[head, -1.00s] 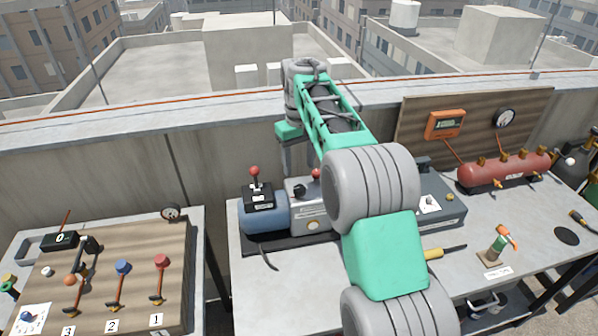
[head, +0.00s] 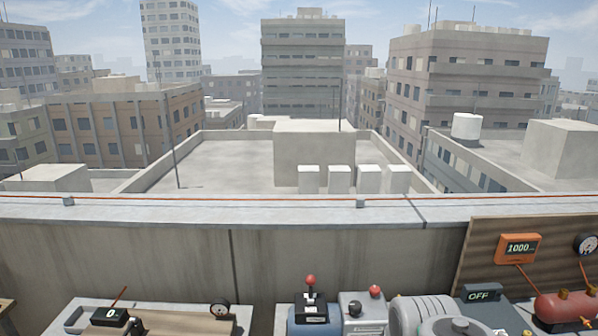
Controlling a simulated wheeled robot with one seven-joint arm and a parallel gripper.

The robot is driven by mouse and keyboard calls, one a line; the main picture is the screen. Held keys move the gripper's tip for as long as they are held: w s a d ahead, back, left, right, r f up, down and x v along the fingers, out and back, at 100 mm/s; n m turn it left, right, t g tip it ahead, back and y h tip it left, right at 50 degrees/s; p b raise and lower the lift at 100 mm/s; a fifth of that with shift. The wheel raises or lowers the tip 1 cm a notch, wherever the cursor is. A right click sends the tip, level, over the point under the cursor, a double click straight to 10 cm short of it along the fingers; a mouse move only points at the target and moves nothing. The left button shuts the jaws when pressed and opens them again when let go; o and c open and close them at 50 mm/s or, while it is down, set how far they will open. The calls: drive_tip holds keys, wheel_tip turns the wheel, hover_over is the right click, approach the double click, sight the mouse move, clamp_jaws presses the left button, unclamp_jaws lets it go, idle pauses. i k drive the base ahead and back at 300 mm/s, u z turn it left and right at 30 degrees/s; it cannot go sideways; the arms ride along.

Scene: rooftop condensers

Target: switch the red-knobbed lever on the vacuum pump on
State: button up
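The vacuum pump stands at the bottom of the head view, cut off by the lower edge. Its blue body (head: 297,319) carries a black lever box with a pale label. The red-knobbed lever (head: 311,281) rises from this box and looks close to upright. To its right is a grey housing (head: 350,311) with a black knob and a second red knob (head: 376,291). A dark display (head: 482,293) further right reads OFF. My gripper is not in view, and nothing shows at the lever.
An orange meter (head: 519,248) reading 1000 hangs on a wooden board, with a dial gauge (head: 586,245) beside it. A red tank (head: 565,307) sits below. At lower left is a panel with a black box (head: 109,316) showing 0. A concrete parapet (head: 130,260) runs behind the benches.

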sight(310, 280)
drive_tip(key=k, duration=1.3)
drive_tip(key=u, duration=0.5)
drive_tip(key=i, duration=1.5)
drive_tip(key=z, duration=0.5)
